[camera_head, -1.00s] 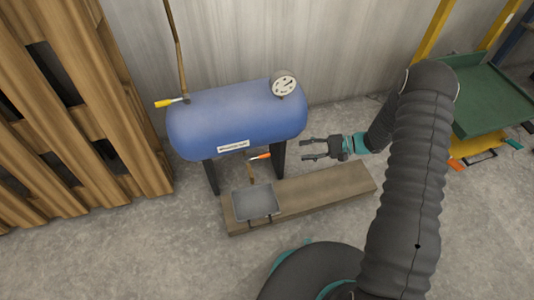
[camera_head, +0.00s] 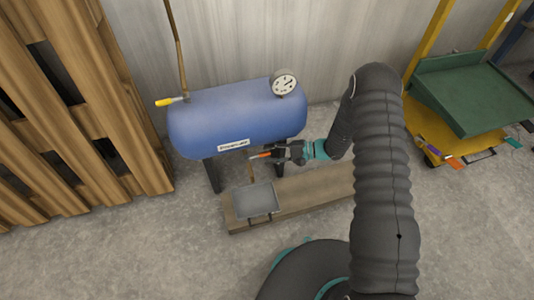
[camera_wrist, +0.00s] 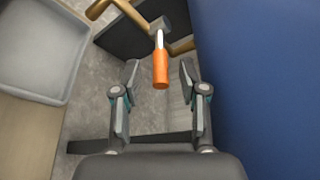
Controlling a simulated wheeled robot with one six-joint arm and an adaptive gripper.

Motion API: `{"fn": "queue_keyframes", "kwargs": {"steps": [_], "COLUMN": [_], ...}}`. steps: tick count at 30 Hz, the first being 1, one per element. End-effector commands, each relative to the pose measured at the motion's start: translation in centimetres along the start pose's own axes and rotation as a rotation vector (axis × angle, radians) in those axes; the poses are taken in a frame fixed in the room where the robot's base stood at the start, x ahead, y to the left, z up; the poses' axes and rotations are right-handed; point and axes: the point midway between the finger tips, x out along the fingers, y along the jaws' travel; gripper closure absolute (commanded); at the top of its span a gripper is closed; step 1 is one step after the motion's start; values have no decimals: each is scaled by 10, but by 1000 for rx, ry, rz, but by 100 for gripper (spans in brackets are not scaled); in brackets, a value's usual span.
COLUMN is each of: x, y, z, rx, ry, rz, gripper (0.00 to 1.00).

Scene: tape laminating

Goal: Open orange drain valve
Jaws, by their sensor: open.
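The orange drain valve handle (camera_head: 260,155) is under the blue tank (camera_head: 235,116), on a brass pipe above the grey tray (camera_head: 256,201). My gripper (camera_head: 277,152) is at the handle's right end, beneath the tank. In the wrist view the orange handle (camera_wrist: 160,69) points toward me, with its free end between the fingertips of my open gripper (camera_wrist: 159,75). The fingers stand apart on either side and do not appear to touch it. The tank (camera_wrist: 260,80) fills the right of that view and the tray (camera_wrist: 40,50) the upper left.
A yellow-handled valve (camera_head: 168,102) and a round gauge (camera_head: 284,82) sit on the tank. The tray rests on a wooden plank (camera_head: 310,191). Wooden pallets (camera_head: 70,100) stand at left; a green and yellow cart (camera_head: 470,90) is at right. The front floor is clear.

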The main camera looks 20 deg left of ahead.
Motion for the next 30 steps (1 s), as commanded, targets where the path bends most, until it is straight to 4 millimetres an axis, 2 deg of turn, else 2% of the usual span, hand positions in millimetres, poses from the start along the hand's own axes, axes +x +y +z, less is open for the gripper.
{"fn": "queue_keyframes", "kwargs": {"steps": [6, 14, 15, 18, 20, 30], "x": [14, 15, 15, 15, 15, 12], "y": [0, 0, 0, 0, 0, 1], "z": [0, 0, 0, 0, 0, -1], "rx": [0, 0, 0, 0, 0, 4], "ry": [0, 0, 0, 0, 0, 10], "rz": [0, 0, 0, 0, 0, -6], "gripper": [57, 57, 62, 87, 100, 100]}}
